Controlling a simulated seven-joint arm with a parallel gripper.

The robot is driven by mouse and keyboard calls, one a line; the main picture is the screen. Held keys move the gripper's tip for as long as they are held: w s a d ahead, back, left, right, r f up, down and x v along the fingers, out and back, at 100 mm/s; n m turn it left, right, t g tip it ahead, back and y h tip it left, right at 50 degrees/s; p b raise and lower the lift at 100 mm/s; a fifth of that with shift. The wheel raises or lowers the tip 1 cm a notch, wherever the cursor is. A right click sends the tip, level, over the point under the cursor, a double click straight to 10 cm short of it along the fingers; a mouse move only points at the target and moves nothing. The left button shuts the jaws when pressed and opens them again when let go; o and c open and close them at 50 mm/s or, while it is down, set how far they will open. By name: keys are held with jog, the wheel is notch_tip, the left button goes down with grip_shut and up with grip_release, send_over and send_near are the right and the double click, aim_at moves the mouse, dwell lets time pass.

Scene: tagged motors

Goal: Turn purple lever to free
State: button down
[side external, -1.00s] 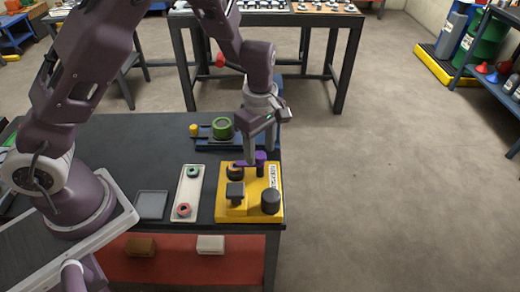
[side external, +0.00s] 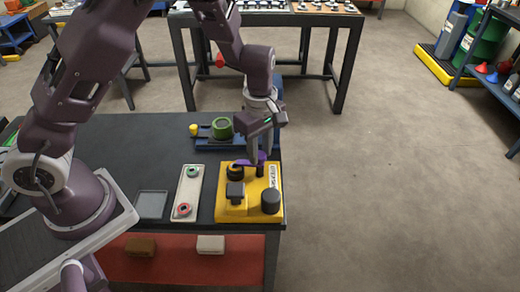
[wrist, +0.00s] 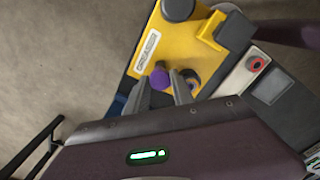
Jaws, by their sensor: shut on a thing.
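The purple lever (side external: 246,161) is on top of the yellow block (side external: 231,210) at the right front corner of the dark table. In the wrist view, its rounded purple end (wrist: 159,78) shows between the finger tips. My gripper (side external: 259,165) points down at the block and is shut on the lever; it also shows in the wrist view (wrist: 165,81). The fingers and hand hide part of the lever in both views. A white label (wrist: 148,50) with dark lettering is on the block beside it.
Black knobs (side external: 270,201) and a square-topped black control (side external: 235,190) stand on the block near the lever. A pale strip with ringed parts (side external: 190,188) lies left. A blue fixture with a green ring (side external: 222,128) stands behind. Open floor lies right.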

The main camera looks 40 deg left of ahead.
jog(key=m, duration=0.8)
jog(key=shift+m, duration=0.3)
jog(key=m, duration=0.4)
jog(key=shift+m, duration=2.3)
jog(key=c, duration=1.1)
grip_release()
